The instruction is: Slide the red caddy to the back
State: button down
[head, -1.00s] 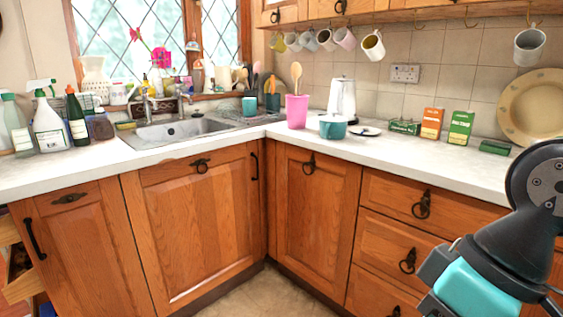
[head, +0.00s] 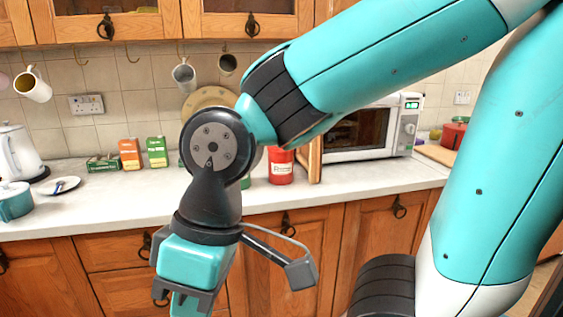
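The red caddy (head: 281,167) is a red canister with a white label, upright on the white worktop, right of the middle in the head view. My arm's dark round wrist joint covers part of the area just left of it. A wooden board edge is close on its right. My gripper (head: 190,295) hangs in front of the drawers, nearer to me and lower in the picture than the caddy, and apart from it. Its fingertips are cut off or unclear at the bottom edge, so its opening does not show.
A white microwave (head: 365,130) stands right of the caddy, beside the upright wooden board (head: 315,158). Orange (head: 129,154) and green (head: 157,151) boxes, a teal pot (head: 14,202) and a white kettle (head: 17,153) stand left. The worktop (head: 330,197) in front of the caddy is bare.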

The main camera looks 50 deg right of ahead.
aim_at(280, 167)
jog(key=z, duration=1.15)
